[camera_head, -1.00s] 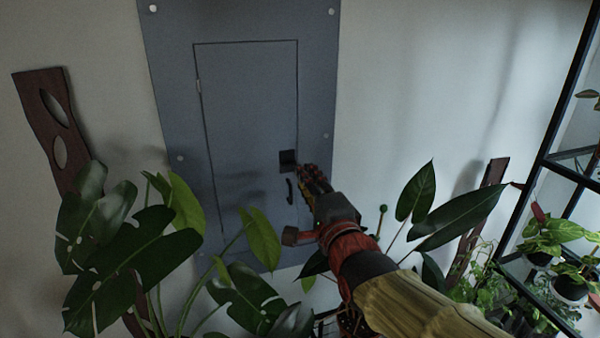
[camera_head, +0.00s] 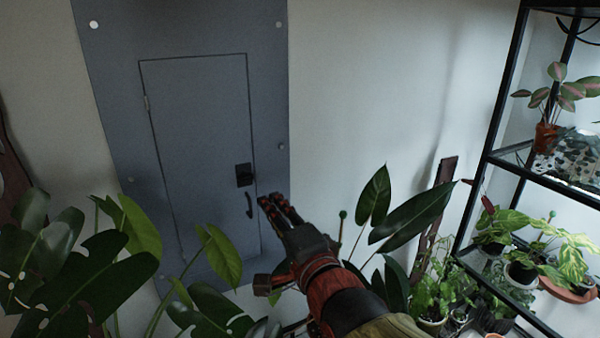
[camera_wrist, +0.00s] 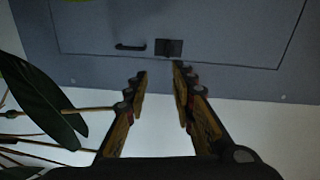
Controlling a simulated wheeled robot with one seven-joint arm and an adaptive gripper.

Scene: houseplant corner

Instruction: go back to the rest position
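My gripper (camera_head: 274,204) is in front of the grey wall panel, to the right of and below its black latch (camera_head: 244,174) in the head view. In the wrist view my gripper (camera_wrist: 160,76) has its two fingers apart, with nothing between them. The grey panel (camera_head: 110,110) has a small door (camera_head: 200,120) that appears shut, with a dark handle (camera_head: 249,205) below the latch. The latch (camera_wrist: 169,47) and handle (camera_wrist: 130,46) also show in the wrist view, beyond the fingertips and apart from them.
Large-leaved plants stand at the lower left (camera_head: 80,260) and just right of my arm (camera_head: 373,195). A dark leaf (camera_wrist: 42,98) is left of my fingers in the wrist view. A black shelf (camera_head: 490,155) with potted plants stands at right. The upper middle wall is bare.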

